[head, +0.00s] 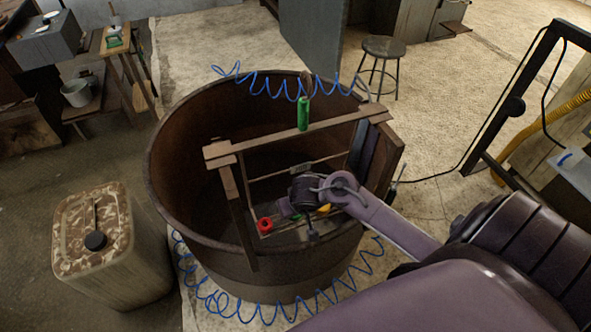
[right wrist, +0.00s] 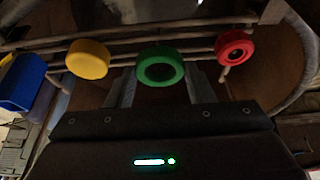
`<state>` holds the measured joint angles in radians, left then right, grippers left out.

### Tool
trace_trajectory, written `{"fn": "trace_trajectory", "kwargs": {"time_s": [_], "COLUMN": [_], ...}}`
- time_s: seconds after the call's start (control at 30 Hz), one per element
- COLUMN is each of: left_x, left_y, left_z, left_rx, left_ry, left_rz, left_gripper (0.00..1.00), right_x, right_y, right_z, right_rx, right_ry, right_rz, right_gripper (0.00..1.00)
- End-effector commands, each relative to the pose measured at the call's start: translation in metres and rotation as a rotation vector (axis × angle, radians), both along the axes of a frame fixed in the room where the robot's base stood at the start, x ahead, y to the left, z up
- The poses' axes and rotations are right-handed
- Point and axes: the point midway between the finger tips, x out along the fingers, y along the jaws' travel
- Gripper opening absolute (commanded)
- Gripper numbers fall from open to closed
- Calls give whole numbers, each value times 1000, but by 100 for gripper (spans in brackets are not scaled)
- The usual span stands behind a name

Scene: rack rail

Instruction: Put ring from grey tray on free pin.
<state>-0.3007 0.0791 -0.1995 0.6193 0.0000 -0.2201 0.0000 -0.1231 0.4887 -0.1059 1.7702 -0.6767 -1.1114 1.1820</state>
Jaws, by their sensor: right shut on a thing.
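My right gripper (right wrist: 161,80) is shut on a green ring (right wrist: 160,67), which sits between its two fingers in the right wrist view. A red ring (right wrist: 236,47) is to its right and a yellow ring (right wrist: 88,59) to its left, both at the rack rail; their pins are hidden or too dark to tell. In the head view my right arm reaches over the tub to the lower rail, beside the red ring (head: 264,224) and yellow ring (head: 324,208). I cannot clearly pick out the grey tray or a free pin. My left gripper is not in view.
A large brown tub (head: 180,200) surrounds the wooden rack frame (head: 340,118). Blue coiled hose (head: 262,90) runs around the tub. A blue block-like thing (right wrist: 22,84) is left in the wrist view. A camouflage-topped can (head: 95,225) stands left.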

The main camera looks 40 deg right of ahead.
Motion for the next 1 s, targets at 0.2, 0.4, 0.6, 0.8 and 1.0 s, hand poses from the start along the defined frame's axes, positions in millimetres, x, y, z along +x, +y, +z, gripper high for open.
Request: {"fn": "trace_trajectory", "kwargs": {"time_s": [0.2, 0.4, 0.6, 0.8, 1.0], "left_x": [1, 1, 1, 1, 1], "left_y": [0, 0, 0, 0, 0], "left_z": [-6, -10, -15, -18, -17], "left_rx": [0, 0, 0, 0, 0], "left_ry": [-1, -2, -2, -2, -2], "left_rz": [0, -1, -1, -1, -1], "left_gripper": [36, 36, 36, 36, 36], "right_x": [0, 0, 0, 0, 0], "right_y": [0, 0, 0, 0, 0], "right_z": [-8, -14, -20, -24, -24], "right_rx": [0, 0, 0, 0, 0], "right_ry": [1, 1, 0, 0, 0], "right_rz": [0, 1, 0, 1, 1], "right_gripper": [25, 25, 25, 25, 25]}}
